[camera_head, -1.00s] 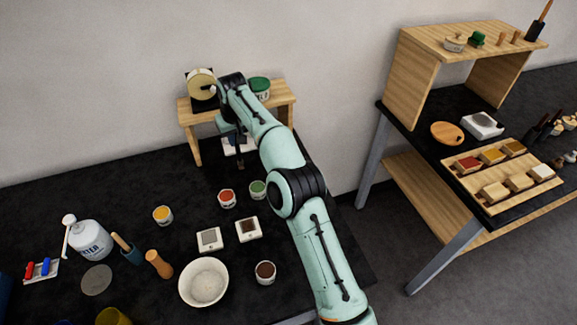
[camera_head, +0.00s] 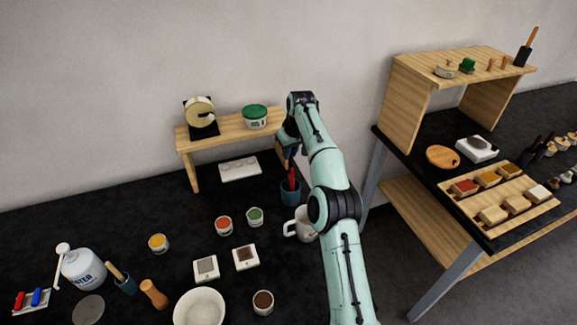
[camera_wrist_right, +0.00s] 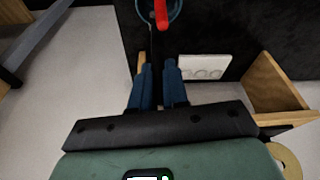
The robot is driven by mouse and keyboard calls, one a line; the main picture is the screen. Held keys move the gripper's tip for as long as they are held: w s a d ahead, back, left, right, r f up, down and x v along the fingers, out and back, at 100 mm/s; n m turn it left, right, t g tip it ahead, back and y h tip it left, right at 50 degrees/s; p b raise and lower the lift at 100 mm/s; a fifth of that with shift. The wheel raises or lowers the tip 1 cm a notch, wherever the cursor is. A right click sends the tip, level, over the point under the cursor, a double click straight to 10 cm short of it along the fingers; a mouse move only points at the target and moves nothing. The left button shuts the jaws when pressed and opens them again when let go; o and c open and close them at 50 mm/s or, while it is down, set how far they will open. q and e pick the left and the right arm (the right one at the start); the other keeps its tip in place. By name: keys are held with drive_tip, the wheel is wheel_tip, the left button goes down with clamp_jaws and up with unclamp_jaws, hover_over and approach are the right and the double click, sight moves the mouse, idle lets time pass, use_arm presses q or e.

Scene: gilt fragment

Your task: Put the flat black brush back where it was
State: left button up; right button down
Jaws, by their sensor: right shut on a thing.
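My right gripper (camera_head: 289,152) is over the dark table by the right end of the small wooden shelf, just above a blue cup (camera_head: 291,194). In the right wrist view its two blue fingers (camera_wrist_right: 158,78) are nearly together on a thin dark stick, which I take for the flat black brush (camera_wrist_right: 154,45). Its far end runs toward the cup, which also shows at the top edge of that view (camera_wrist_right: 170,17). A red-handled tool (camera_head: 292,178) stands in the cup. Whether the brush tip is inside the cup I cannot tell. My left gripper is not in view.
A white mug (camera_head: 301,226) stands close in front of the cup, beside my arm. The small wooden shelf (camera_head: 228,132) holds a green-lidded tub (camera_head: 255,117); a white palette (camera_head: 239,169) lies beneath. Small paint pots and a white bowl (camera_head: 200,307) stand nearer.

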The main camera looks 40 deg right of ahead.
drive_tip(key=shift+a+f, duration=0.15)
drive_tip(key=shift+f, duration=1.45)
drive_tip(key=shift+a+f, duration=0.1)
drive_tip(key=shift+f, duration=1.55)
drive_tip(key=shift+f, duration=0.15)
drive_tip(key=c, duration=1.1)
unclamp_jaws()
drive_tip(key=v, duration=1.3)
drive_tip(key=shift+w+r, duration=0.35)
